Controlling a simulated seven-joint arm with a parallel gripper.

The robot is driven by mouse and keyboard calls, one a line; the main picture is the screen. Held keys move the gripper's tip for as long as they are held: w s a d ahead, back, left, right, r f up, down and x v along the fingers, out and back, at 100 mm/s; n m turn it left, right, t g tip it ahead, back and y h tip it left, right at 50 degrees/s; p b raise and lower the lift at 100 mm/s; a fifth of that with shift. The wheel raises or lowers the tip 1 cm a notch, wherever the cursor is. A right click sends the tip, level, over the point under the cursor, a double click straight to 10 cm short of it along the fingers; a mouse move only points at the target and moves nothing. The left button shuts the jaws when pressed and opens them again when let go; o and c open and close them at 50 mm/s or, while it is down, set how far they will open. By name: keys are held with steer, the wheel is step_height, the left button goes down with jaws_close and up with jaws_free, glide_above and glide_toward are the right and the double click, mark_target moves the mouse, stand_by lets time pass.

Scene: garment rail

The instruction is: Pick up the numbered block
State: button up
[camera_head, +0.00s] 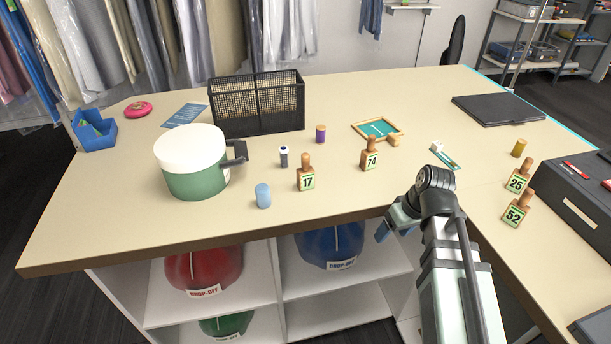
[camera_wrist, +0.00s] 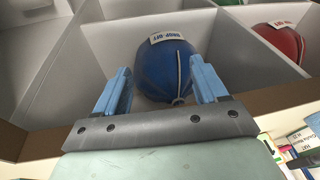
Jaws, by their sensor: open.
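Several numbered wooden blocks with peg tops and green-edged labels stand upright on the table in the head view. Block 17 (camera_head: 306,180) is left of centre, and block 74 (camera_head: 370,158) is right of it. Block 25 (camera_head: 517,183) and block 52 (camera_head: 517,213) stand close together at the right. My gripper (camera_head: 383,232) is at the table's front edge, below and right of block 74, apart from all blocks. In the wrist view my gripper (camera_wrist: 160,90) has its blue fingers spread with nothing between them; a blue bag lies beyond. No numbered block is clearly visible there.
The table (camera_head: 120,220) also holds a green pot (camera_head: 195,180), a mesh basket (camera_head: 257,115), thread spools, a blue cylinder (camera_head: 263,196) and a black laptop (camera_head: 497,109). A dark box (camera_head: 575,195) stands at the right. Shelves below hold a red bag (camera_head: 205,268) and a blue bag (camera_head: 330,243).

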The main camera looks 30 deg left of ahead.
steer(key=s+a+r+n, duration=0.15)
steer(key=a+r, duration=0.35)
steer(key=r, duration=0.5)
step_height(320, 180, up, 14)
steer(key=n+h, duration=0.3)
steer(key=n, duration=0.4)
glide_above(306, 170)
steer(key=shift+w+a, duration=0.25)
steer(key=shift+w, duration=0.05)
steer(key=shift+s+a+f+n, duration=0.1)
steer(key=shift+f+n, duration=0.05)
steer(key=shift+n, duration=0.1)
step_height(306, 170, down, 7)
steer(key=shift+f, duration=3.3)
steer(key=c, duration=1.1)
